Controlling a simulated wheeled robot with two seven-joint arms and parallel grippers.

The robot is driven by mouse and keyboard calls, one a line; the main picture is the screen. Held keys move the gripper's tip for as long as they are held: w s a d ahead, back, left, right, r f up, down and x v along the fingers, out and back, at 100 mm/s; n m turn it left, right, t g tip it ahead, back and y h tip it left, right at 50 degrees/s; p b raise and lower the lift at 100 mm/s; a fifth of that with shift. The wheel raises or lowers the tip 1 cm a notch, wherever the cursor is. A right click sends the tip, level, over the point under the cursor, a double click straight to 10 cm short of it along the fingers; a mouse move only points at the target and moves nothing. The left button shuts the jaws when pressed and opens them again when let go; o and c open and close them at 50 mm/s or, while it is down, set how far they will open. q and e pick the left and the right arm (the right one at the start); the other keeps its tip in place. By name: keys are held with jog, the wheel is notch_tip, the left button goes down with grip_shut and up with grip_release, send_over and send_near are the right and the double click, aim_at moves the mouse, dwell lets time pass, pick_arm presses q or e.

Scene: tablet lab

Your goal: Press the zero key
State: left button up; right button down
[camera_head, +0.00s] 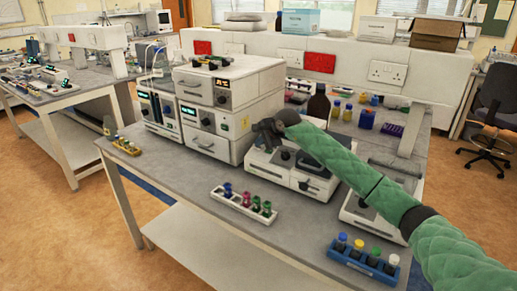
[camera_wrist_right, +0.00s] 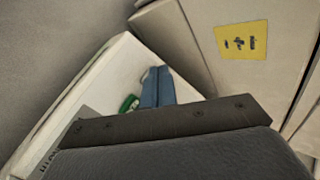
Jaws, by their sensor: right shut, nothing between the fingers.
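My right gripper (camera_head: 266,132) is shut and empty, above the left part of a white bench instrument (camera_head: 262,160). In the right wrist view its two blue-grey fingers (camera_wrist_right: 157,78) lie side by side in front of the instrument's pale top (camera_wrist_right: 112,82). A green key (camera_wrist_right: 129,104) shows just left of the fingers, partly hidden by the dark gripper body. I cannot read a mark on it, so I cannot tell whether it is the zero key. Contact between fingertips and instrument cannot be made out. My left gripper is not in view.
A stack of grey-white boxed instruments (camera_head: 222,105) stands close behind and left of the gripper. A rack of coloured vials (camera_head: 243,203) lies in front, and a blue rack (camera_head: 362,263) sits at front right. Brown bottle (camera_head: 318,105) stands behind. Bare grey bench (camera_head: 180,175) lies at front left.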

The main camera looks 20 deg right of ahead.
jog(key=shift+w+d+f+b, duration=0.1)
jog(key=shift+f+b, duration=0.25)
jog(key=shift+b, duration=0.15)
dwell(0.6)
dwell(0.4)
jog(key=shift+a+r, duration=0.2)
jog(key=shift+r, duration=0.5)
jog(key=shift+s, duration=0.2)
jog(key=shift+r, duration=0.1)
jog(key=r, duration=0.1)
jog(key=a+r, duration=0.1)
jog(key=r, duration=0.1)
jog(key=s+r, duration=0.1)
jog(key=shift+s+a+r, duration=0.1)
jog(key=shift+a+r, duration=0.15)
jog(key=shift+a, duration=0.1)
dwell(0.4)
